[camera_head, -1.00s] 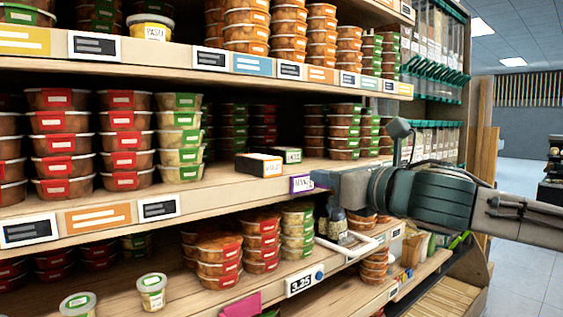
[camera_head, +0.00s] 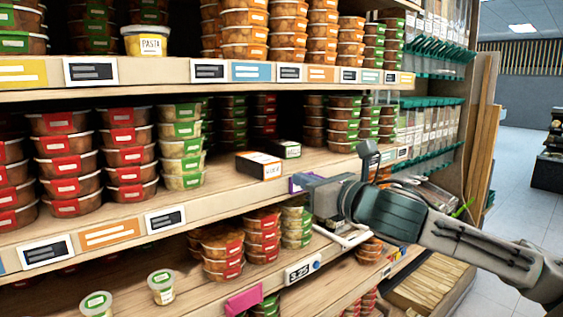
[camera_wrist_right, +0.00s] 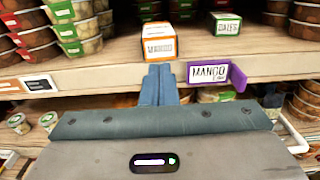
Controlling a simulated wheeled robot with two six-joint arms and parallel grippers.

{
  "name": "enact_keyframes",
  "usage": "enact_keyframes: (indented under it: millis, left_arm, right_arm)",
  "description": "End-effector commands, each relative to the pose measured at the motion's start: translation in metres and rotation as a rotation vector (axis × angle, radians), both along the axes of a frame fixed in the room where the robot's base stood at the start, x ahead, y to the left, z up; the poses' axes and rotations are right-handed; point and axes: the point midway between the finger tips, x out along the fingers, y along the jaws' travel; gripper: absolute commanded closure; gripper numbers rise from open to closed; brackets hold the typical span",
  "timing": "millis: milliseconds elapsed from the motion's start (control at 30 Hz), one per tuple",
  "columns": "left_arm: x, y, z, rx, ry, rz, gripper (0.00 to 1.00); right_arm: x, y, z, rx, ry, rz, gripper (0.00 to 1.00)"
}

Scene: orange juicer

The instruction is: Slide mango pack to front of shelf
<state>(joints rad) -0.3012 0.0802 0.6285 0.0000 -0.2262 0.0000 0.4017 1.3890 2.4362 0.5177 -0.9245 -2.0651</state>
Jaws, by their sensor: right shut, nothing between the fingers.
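My right gripper (camera_head: 302,187) is at the shelf's front edge, right of and slightly below the pack. In the right wrist view my right gripper (camera_wrist_right: 158,78) has its fingers together and empty, with tips apparently just short of the pack. Whether they touch is unclear. My left gripper is out of view.
A dates box (camera_wrist_right: 224,24) stands behind and right of the mango pack. A purple-framed mango label (camera_wrist_right: 209,73) sticks out at the shelf edge beside my fingers. Stacked tubs (camera_head: 182,147) stand to the left. Another shelf (camera_head: 150,72) is above.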

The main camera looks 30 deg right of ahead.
Motion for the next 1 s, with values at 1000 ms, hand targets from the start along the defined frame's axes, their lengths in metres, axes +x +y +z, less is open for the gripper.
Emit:
enact_keyframes:
  millis: [1000]
  left_arm:
    - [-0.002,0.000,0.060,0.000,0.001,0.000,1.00]
  right_arm:
    - [0.064,0.007,0.002,0.005,0.002,0.000,1.00]
